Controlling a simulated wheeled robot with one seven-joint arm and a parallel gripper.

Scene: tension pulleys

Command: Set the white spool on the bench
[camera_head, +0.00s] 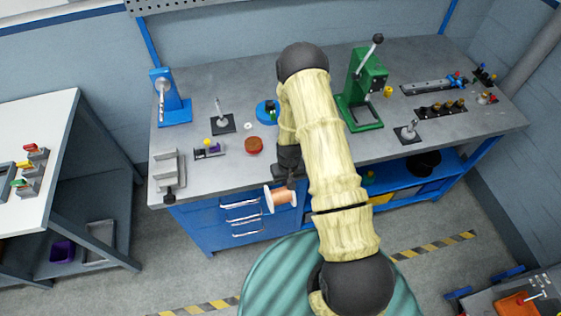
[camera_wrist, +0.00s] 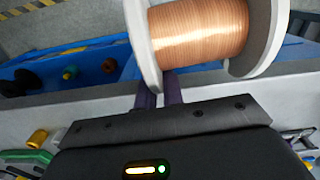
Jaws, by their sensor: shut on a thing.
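The white spool (camera_head: 283,197) has white end discs and is wound with copper-coloured wire. My gripper (camera_head: 290,181) is shut on it and holds it just beyond the front edge of the grey-topped bench (camera_head: 215,174), in front of the blue drawers. In the wrist view the spool (camera_wrist: 200,32) lies sideways across the ends of my gripper's purple fingers (camera_wrist: 162,85). The spool hides the fingertips there, so the exact grip is not visible.
The bench holds a blue stand (camera_head: 172,108), a green press (camera_head: 364,92), a reddish-brown round container (camera_head: 253,145), a blue round piece (camera_head: 267,110) and a grey bracket (camera_head: 168,172). The bench's front left, right of the bracket, is clear. My arm hides part of the middle.

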